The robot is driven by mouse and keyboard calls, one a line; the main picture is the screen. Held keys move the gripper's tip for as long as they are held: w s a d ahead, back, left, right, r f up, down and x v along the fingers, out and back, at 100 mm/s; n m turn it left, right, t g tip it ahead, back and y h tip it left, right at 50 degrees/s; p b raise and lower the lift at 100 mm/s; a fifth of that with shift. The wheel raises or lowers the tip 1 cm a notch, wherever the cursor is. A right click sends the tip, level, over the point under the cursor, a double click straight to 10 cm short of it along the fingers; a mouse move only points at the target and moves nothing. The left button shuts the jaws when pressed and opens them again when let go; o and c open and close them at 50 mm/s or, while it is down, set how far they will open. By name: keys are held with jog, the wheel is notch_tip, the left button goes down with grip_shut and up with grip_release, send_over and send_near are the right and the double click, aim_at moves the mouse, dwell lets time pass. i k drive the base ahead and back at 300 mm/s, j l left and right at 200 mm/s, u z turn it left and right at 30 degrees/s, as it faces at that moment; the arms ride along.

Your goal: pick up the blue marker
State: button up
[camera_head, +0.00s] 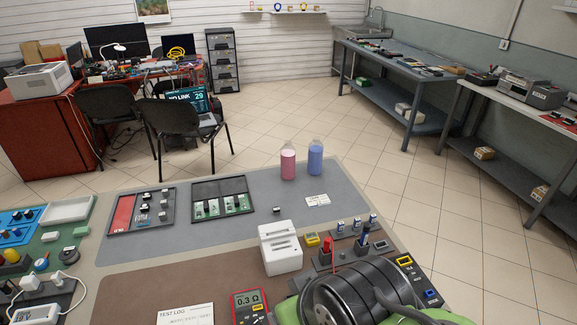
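A slim upright piece with a blue top (365,229) stands in a small dark holder on the near table, right of the white box. It looks like the blue marker, but it is small and I cannot be sure. A similar piece with a red top (326,247) stands to its left. The lower ends of both are hidden in their holders. My gripper is not in view.
A large black ribbed cylinder with green parts (350,295) fills the near right, close to the blue piece. The brown mat's middle (190,275) is clear.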

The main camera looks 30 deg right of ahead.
aim_at(365, 233)
jog(key=k+l+z, duration=0.1)
jog(key=l+z, duration=0.2)
jog(key=z, duration=0.15)
jog(key=l+z, duration=0.3)
jog(key=z, duration=0.2)
